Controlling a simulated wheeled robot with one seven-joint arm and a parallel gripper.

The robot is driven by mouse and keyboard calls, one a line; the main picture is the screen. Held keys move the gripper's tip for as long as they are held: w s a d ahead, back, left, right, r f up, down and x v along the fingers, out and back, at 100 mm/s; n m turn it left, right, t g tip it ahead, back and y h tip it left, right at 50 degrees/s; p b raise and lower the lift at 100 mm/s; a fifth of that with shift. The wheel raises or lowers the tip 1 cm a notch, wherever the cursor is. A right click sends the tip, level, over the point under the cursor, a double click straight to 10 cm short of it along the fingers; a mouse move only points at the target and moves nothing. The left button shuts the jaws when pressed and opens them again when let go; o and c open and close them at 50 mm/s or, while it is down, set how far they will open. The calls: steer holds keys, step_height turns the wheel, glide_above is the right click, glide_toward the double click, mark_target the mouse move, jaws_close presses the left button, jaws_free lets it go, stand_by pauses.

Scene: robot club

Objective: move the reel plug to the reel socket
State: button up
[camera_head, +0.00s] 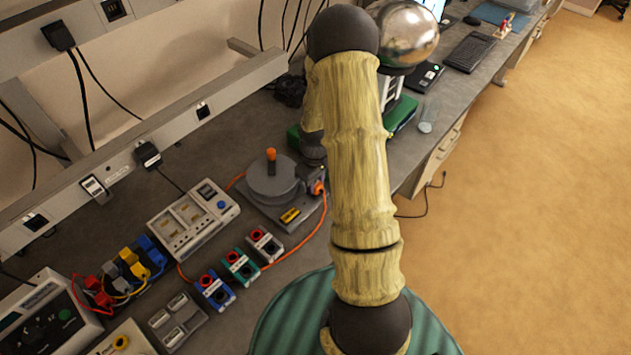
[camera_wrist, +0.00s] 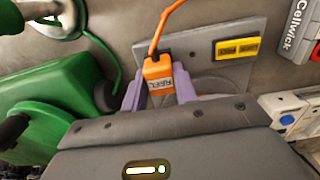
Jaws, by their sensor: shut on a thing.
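The orange reel plug (camera_wrist: 158,73), with "REEL" lettering on it, sits between the two lavender fingers of my gripper (camera_wrist: 158,90), which is shut on it. Its orange cable runs up and away in the wrist view. In the head view the plug (camera_head: 319,187) shows at the right edge of the grey reel (camera_head: 272,178), beside my arm, which hides most of my gripper. A yellow block with dark slots (camera_head: 290,215) is on the reel's base plate; it also shows in the wrist view (camera_wrist: 237,48). I cannot tell which part is the reel socket.
Red-and-black-jack modules in grey (camera_head: 264,245), green (camera_head: 240,266) and blue (camera_head: 215,289) stand in front of the reel. A grey-white instrument (camera_head: 195,219) is to the left. A green object (camera_wrist: 60,105) is close on the left in the wrist view.

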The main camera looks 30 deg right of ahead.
steer(key=shift+f, duration=0.35)
stand_by(1.2)
steer(key=o, duration=1)
steer(key=shift+r, duration=0.15)
step_height(320, 180, up, 17)
steer(key=b, duration=0.3)
